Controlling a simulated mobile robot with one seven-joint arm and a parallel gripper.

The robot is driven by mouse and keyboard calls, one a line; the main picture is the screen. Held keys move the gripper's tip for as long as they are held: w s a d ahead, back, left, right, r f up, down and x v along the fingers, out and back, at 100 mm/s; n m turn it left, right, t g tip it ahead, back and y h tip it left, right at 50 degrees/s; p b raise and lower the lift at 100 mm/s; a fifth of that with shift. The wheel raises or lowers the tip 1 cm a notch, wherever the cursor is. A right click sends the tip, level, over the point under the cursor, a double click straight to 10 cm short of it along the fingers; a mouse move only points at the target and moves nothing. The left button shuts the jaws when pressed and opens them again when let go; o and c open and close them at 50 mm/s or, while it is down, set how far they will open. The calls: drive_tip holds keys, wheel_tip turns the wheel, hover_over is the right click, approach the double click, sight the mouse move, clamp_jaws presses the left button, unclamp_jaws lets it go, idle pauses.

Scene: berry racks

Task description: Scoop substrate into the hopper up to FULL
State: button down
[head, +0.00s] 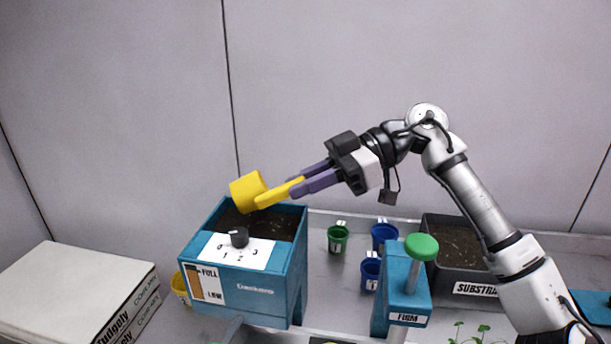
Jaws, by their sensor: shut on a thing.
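My gripper (299,187) is shut on the handle of a yellow scoop (249,191). The scoop's cup is tilted over the open top of the blue hopper (296,268), and its inside is hidden. Dark substrate shows inside the hopper below the scoop. The hopper's front has a dial (239,237) and a level gauge (205,283) marked FULL and LOW, with brown over much of its left strip. The grey substrate bin (467,273), labelled SUBSTRATE, holds dark soil at the right, partly behind my arm.
A blue press stand (408,282) with a green knob, labelled FIRM, stands between hopper and bin. Green (338,239) and blue (384,234) pots stand behind it. A yellow pot (181,288) is left of the hopper. Books (70,290) lie at the far left.

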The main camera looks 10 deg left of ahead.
drive_tip(key=a+r+t+h+p, duration=0.1)
drive_tip(key=r+h+p, duration=0.1)
drive_tip(key=s+a+r+t+h+p, duration=0.1)
drive_tip(key=r+h+p, duration=0.1)
drive_tip(key=h, duration=0.1)
drive_tip(key=a+r+t+h+p, duration=0.1)
drive_tip(key=r+h+p, duration=0.1)
drive_tip(key=shift+s+a+r+t, duration=0.25)
drive_tip(key=shift+s+r+t, duration=0.05)
drive_tip(key=shift+s+r, duration=0.1)
drive_tip(key=shift+s+a+r+t+h, duration=0.1)
drive_tip(key=shift+s+a+t+h, duration=0.15)
drive_tip(key=shift+h, duration=0.3)
drive_tip(key=shift+a+t+h, duration=0.15)
drive_tip(key=shift+a+h, duration=0.15)
drive_tip(key=shift+h, duration=0.25)
drive_tip(key=shift+s+a+r+t+h, duration=0.25)
drive_tip(key=shift+a+h, duration=0.15)
drive_tip(key=shift+h, duration=0.15)
drive_tip(key=shift+s+a+r+t+h, duration=0.15)
drive_tip(key=shift+a+t+h, duration=0.2)
drive_tip(key=shift+h, duration=0.25)
drive_tip(key=shift+s+a+r+t+h, duration=0.2)
drive_tip(key=shift+a+h, duration=0.2)
drive_tip(key=shift+h, duration=0.15)
